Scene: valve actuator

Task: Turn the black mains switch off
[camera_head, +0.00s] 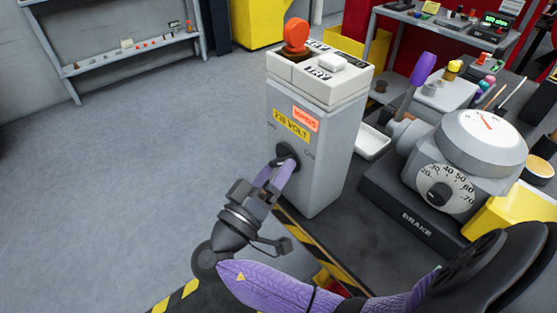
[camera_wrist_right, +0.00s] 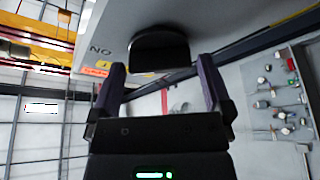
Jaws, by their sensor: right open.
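The black mains switch (camera_head: 287,151) is a round knob on the front of a tall grey box (camera_head: 313,165), under a yellow "230 VOLT" label. My right gripper (camera_head: 284,168) is at the knob, its purple fingers partly covering it. In the right wrist view the black knob (camera_wrist_right: 158,48) shows just beyond and between the tips of my open right gripper (camera_wrist_right: 162,72). I cannot tell whether either finger touches it. The knob's exact setting is hard to read. My left gripper is not in view.
To the right stand a gauge unit (camera_head: 480,140) with a dial and a black brake base (camera_head: 415,215). A purple-handled lever (camera_head: 422,70) rises behind. Open floor lies left.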

